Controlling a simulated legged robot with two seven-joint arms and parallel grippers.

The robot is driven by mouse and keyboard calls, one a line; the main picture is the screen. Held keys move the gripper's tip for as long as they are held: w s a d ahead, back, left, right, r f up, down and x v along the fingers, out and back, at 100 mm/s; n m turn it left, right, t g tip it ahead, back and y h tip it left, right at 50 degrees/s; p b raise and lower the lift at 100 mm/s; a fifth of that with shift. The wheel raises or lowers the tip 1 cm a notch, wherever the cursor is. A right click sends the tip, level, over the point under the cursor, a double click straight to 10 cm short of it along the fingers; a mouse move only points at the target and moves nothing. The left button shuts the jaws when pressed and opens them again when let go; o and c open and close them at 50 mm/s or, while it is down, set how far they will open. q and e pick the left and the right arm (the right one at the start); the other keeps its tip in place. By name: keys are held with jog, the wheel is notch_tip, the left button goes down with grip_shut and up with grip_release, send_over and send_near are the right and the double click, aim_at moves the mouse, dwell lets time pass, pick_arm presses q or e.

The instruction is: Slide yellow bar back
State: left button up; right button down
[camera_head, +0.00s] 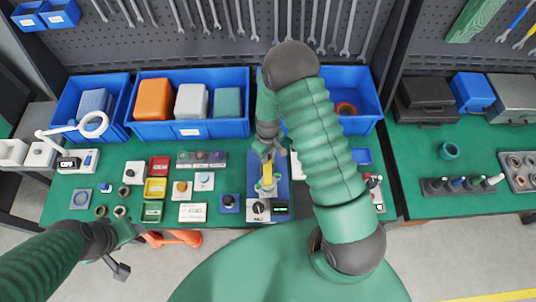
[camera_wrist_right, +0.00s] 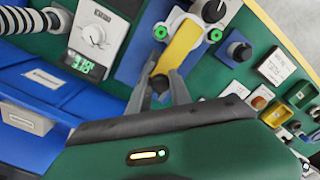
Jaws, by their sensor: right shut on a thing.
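The yellow bar (camera_head: 267,180) lies on a blue test fixture (camera_head: 283,188) near the middle of the green bench, between green-ringed round parts. In the right wrist view the yellow bar (camera_wrist_right: 181,46) runs from a dark knob down to my right gripper (camera_wrist_right: 165,82). My right gripper (camera_head: 267,154) is shut on the end of the bar, and its fingers partly hide that end. My left gripper (camera_head: 127,252) is open and empty, low at the left beyond the bench's front edge.
A dial box with a green display (camera_head: 280,208) sits in front of the fixture. Small switches and coloured blocks (camera_head: 155,188) stand to the left. Blue bins (camera_head: 190,128) line the back under a tool pegboard. An orange object (camera_head: 172,238) shows beside my left gripper.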

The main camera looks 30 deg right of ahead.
jog(key=shift+w+a+r, duration=0.1)
jog(key=shift+w, duration=0.15)
dwell(0.3)
jog(key=w+d+b, duration=0.3)
jog(key=w, duration=0.3)
jog(key=shift+d+r+b, duration=0.2)
jog(key=shift+d+b, duration=0.05)
jog(key=shift+b, duration=0.1)
jog(key=c, duration=1.4)
grip_release()
jog(key=shift+w, duration=0.1)
jog(key=shift+o, duration=1.2)
jog(key=shift+f, duration=0.2)
